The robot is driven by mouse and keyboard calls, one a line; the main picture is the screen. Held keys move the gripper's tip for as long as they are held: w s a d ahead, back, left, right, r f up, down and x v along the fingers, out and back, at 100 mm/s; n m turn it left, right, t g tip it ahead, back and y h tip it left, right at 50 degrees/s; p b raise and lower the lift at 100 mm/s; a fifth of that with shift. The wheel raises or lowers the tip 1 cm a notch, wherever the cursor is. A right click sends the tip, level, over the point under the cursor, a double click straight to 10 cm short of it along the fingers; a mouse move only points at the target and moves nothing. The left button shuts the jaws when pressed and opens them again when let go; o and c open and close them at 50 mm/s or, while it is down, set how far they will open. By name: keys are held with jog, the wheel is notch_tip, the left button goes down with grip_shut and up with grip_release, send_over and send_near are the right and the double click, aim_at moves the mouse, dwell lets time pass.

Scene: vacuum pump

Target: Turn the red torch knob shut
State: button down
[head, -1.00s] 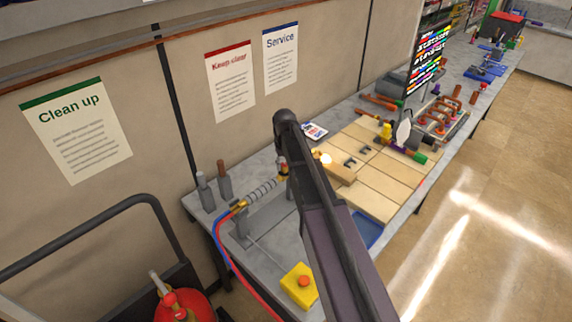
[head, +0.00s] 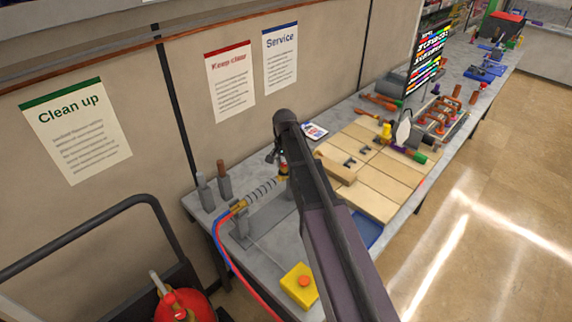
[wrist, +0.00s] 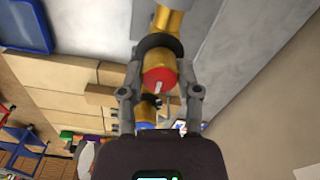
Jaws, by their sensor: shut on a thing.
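The red torch knob (wrist: 160,78) is a round red disc with a white mark, on the brass torch body (wrist: 172,22) in the wrist view. My gripper (wrist: 160,92) has one finger on each side of the red knob and is shut on it. A blue knob (wrist: 145,126) shows just beyond, partly hidden by my gripper. In the head view the torch (head: 262,191), with its coiled grip, rests on a grey stand (head: 240,222). My arm hides its front end. No flame glow shows.
Red and blue hoses (head: 222,240) hang from the torch's rear. A yellow box with an orange button (head: 299,286) stands at the bench's near end. Tan bricks (head: 370,205) and copper pipework (head: 440,118) lie beyond my arm. A red cylinder (head: 183,305) stands on the floor.

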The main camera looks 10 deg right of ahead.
jog(key=shift+a+m, duration=0.15)
jog(key=shift+m, duration=0.15)
jog(key=shift+c, duration=1.5)
grip_release()
